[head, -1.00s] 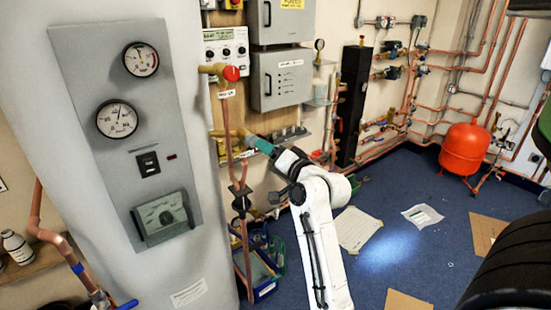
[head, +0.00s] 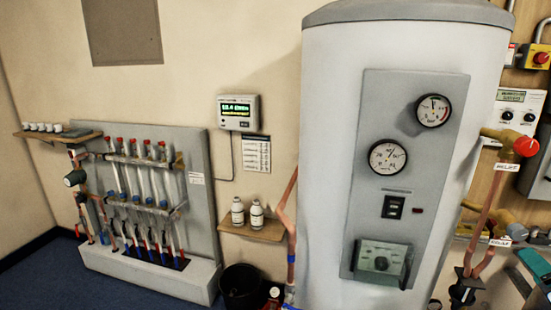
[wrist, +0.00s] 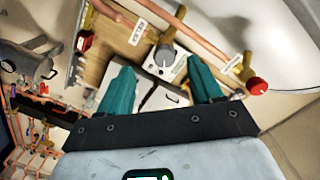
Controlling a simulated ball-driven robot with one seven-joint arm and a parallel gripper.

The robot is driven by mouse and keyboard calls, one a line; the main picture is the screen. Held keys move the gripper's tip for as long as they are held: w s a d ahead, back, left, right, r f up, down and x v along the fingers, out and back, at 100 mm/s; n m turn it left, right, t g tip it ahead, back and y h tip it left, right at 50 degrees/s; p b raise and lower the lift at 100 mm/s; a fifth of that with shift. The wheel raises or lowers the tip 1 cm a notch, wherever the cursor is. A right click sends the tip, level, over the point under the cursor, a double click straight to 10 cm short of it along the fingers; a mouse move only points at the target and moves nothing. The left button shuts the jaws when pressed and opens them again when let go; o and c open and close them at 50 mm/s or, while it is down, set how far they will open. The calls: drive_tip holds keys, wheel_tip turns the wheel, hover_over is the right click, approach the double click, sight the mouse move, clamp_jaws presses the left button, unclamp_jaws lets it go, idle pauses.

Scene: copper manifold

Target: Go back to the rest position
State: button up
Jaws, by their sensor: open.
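My gripper (wrist: 161,76) shows in the wrist view with its two teal fingers spread apart and nothing between them. Beyond the fingers are a pale control box (wrist: 164,62) and copper pipework on a wooden board. A brass valve with a red knob (wrist: 258,86) is to the right of the fingers in the wrist view. In the head view only a teal part of the gripper and a bit of my arm show at the lower right edge, beside the copper pipes right of the cylinder. The rest of my arm is out of that view.
A large white cylinder (head: 325,130) with a grey gauge panel (head: 415,95) fills the centre right. A manifold on a grey board (head: 198,145) stands at the left. Bottles (head: 257,214) sit on a small shelf, with a black bucket (head: 241,287) below. Blue floor shows at lower left.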

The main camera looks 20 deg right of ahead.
drive_tip(key=a+f+n+g+y, duration=0.6)
drive_tip(key=a+f+n+y, duration=0.15)
drive_tip(key=a+f, duration=1.15)
drive_tip(key=s+a+f+n+g, duration=0.4)
drive_tip(key=s+a+f, duration=0.1)
drive_tip(key=s+a, duration=0.2)
drive_tip(key=s+a+f+n+g, duration=0.3)
drive_tip(key=s+a+f+g, duration=0.1)
drive_tip(key=s, duration=0.4)
drive_tip(key=a+f+y, duration=0.1)
drive_tip(key=a, duration=0.1)
drive_tip(key=shift+s+a+n, duration=0.25)
drive_tip(key=shift+a+n, duration=0.1)
